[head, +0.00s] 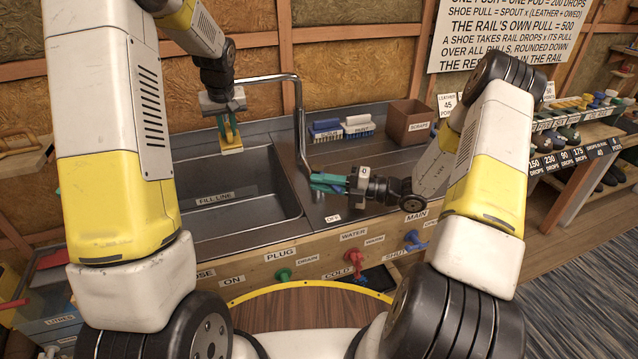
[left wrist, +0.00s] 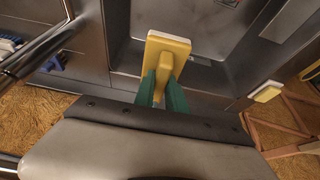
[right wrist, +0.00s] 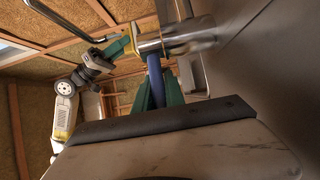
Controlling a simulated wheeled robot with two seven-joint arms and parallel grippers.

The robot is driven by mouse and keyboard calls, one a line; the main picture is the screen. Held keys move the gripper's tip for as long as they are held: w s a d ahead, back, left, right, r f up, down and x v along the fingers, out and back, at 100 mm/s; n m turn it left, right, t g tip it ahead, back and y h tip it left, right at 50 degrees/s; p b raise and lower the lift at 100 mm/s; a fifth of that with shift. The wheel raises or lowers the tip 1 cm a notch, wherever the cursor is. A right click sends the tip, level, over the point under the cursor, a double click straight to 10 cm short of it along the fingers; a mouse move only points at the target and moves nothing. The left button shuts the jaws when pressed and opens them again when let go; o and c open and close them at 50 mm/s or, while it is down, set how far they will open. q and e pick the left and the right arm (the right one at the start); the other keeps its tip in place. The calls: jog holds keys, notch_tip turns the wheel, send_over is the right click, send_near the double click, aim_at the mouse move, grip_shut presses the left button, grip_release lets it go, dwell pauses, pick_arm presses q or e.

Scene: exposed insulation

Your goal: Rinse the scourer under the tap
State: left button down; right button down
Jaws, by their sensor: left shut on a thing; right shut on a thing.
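The yellow scourer (head: 231,144) is in my left gripper (head: 228,128), over the back part of the sink (head: 245,232). The left wrist view shows its yellow block (left wrist: 168,48) between the green fingers. The chrome tap (head: 299,110) stands right of the sink, its spout reaching left above my left gripper. No water stream is visible. My right gripper (head: 328,182) is shut beside the tap's foot. The right wrist view shows its fingers on a blue lever (right wrist: 155,82) joined to a metal cylinder (right wrist: 178,38).
Green (head: 284,274), red (head: 355,260) and blue (head: 413,238) knobs jut from the front panel. My left arm hides the sink's left side. The worktop right of the tap has bare space.

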jog(key=c, duration=1.4)
grip_release()
jog(key=v, duration=1.2)
